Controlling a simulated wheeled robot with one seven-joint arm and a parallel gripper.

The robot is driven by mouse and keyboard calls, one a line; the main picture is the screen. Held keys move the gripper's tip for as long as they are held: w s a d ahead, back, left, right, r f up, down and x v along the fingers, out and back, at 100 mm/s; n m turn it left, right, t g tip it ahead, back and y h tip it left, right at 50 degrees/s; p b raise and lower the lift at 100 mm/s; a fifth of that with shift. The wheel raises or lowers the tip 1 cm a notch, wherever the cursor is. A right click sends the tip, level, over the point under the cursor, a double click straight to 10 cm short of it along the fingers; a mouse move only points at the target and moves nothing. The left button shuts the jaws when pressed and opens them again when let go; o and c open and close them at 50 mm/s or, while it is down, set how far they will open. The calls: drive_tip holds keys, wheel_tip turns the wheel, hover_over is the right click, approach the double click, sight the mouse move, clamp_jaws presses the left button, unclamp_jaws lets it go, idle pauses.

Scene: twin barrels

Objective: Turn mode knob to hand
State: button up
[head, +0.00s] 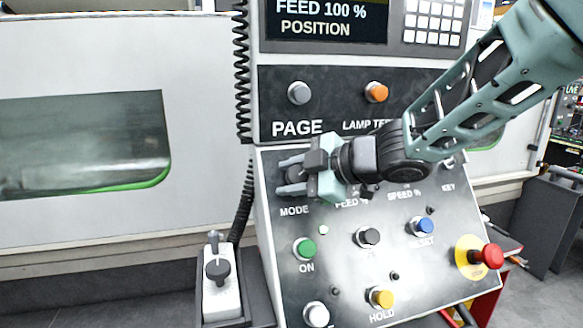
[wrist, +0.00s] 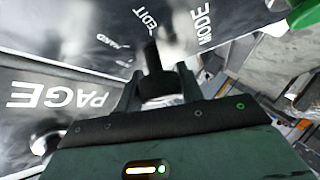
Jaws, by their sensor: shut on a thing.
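The dark mode knob (wrist: 153,60) sits on the sloped control panel (head: 330,262), above the word MODE. My gripper (head: 290,177) reaches it from the right in the head view and is shut on it. In the wrist view the knob stands between the two fingers of my gripper (wrist: 158,88).
A green ON button (head: 304,249) and other coloured buttons lie below on the panel. A red emergency stop (head: 488,257) sticks out at right. The PAGE button (head: 299,93) is above. A coiled black cable hangs left of the panel, above a joystick box (head: 221,298).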

drive_tip(key=shift+s+f, duration=0.1)
drive_tip(key=shift+f, duration=0.05)
drive_tip(key=o, duration=1)
drive_tip(key=shift+c, duration=0.2)
drive_tip(key=shift+d+r, duration=0.15)
drive_tip(key=shift+r, duration=0.05)
drive_tip(key=b+v, duration=0.3)
drive_tip(key=v, duration=1.4)
drive_tip(key=shift+d+f, duration=0.1)
